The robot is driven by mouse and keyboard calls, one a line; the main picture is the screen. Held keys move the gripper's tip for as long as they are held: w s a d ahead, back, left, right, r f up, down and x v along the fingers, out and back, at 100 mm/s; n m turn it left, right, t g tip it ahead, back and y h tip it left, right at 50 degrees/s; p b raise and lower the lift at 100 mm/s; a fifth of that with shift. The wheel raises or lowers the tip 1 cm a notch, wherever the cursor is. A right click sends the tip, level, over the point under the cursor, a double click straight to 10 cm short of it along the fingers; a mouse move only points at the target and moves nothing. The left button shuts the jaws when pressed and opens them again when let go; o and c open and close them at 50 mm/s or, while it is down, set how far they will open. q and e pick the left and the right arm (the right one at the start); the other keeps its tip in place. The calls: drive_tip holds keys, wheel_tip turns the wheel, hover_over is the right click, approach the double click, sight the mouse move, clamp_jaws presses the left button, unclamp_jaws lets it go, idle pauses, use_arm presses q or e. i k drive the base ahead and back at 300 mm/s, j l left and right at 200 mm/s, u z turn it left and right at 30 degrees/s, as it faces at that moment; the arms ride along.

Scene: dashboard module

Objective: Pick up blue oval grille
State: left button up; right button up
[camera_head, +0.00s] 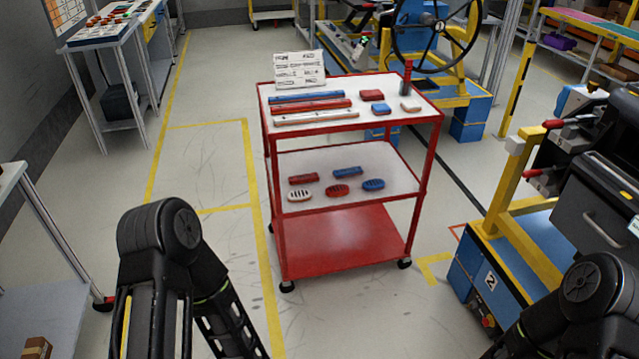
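The blue oval grille (373,185) lies on the white middle shelf (370,160) of a red cart, toward the shelf's right side. A red oval grille (337,190) lies to its left, and a white oval grille (299,196) lies farther left. Both of my arms show at the bottom of the picture, well short of the cart. My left arm is at the lower left and my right arm at the lower right corner. Neither gripper's fingers can be seen. Nothing covers the blue oval grille.
Behind the grilles lie a red bar (303,179) and a blue bar (347,172). The cart's top shelf (350,118) above holds long bars and small blocks. A yellow-framed station (520,225) stands right of the cart. The floor (205,175) left of the cart is clear.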

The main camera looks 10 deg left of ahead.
sight(373, 185)
drive_tip(key=i+j, duration=0.4)
drive_tip(key=i, duration=0.15)
drive_tip(key=i+j, duration=0.4)
drive_tip(key=i, duration=0.15)
drive_tip(key=i+j+z, duration=0.2)
drive_tip(key=z, duration=1.45)
